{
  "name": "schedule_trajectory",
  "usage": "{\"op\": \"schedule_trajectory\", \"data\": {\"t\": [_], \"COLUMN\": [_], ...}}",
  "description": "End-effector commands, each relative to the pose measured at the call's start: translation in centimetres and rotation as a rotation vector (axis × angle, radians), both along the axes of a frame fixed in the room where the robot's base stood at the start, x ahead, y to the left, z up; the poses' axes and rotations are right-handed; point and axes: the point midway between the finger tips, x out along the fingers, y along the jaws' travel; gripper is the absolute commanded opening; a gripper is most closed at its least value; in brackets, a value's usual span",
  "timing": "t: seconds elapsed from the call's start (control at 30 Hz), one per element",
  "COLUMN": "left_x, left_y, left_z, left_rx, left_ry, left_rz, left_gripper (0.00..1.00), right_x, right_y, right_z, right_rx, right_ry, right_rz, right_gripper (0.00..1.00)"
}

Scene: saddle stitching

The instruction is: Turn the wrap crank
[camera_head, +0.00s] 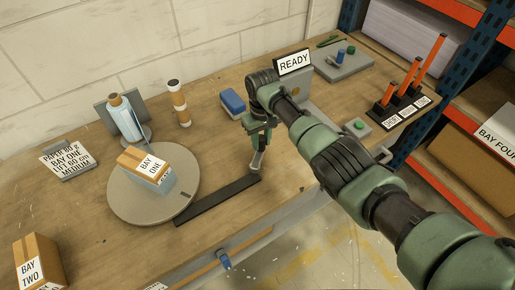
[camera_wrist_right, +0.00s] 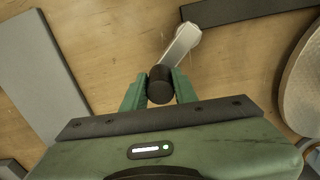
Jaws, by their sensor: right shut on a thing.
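The wrap crank shows in the right wrist view as a pale metal arm (camera_wrist_right: 182,42) with a dark round knob (camera_wrist_right: 160,85). In the head view the crank arm (camera_head: 257,162) is at the right end of a long dark bar. My right gripper (camera_head: 258,140) reaches down over the crank. In the right wrist view its two green fingers (camera_wrist_right: 160,92) are on either side of the knob, shut on it. The round grey turntable (camera_head: 125,209) is at the bar's left end and bears a brown BAY ONE box (camera_head: 148,168) with a bluish lower part. My left gripper is not in view.
A bottle-like wrap roll (camera_head: 126,120) and an orange-and-white post (camera_head: 179,103) stand behind the turntable. A blue block (camera_head: 232,103) lies behind my right gripper. A BAY TWO box (camera_head: 38,262) is at the front left. The READY sign (camera_head: 293,62) stands at the back.

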Motion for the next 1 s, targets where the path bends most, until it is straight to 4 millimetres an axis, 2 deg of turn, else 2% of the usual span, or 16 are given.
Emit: {"op": "schedule_trajectory", "data": {"t": [0.33, 0.9, 0.93, 1.0], "left_x": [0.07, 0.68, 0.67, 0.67], "left_y": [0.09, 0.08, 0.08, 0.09], "left_z": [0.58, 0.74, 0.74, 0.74], "left_rx": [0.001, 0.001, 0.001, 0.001], "left_ry": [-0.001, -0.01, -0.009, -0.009], "left_rz": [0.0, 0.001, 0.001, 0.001], "left_gripper": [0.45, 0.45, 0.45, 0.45], "right_x": [0.67, 0.77, 0.77, 0.76], "right_y": [-0.81, -1.0, -1.01, -1.0], "right_z": [0.3, 0.27, 0.27, 0.25], "right_rx": [0.002, 0.001, 0.001, 0.001], "right_ry": [-0.001, -0.003, -0.003, -0.003], "right_rz": [-0.154, -0.187, -0.187, -0.187], "right_gripper": [0.0, 0.0, 0.31, 0.5]}}
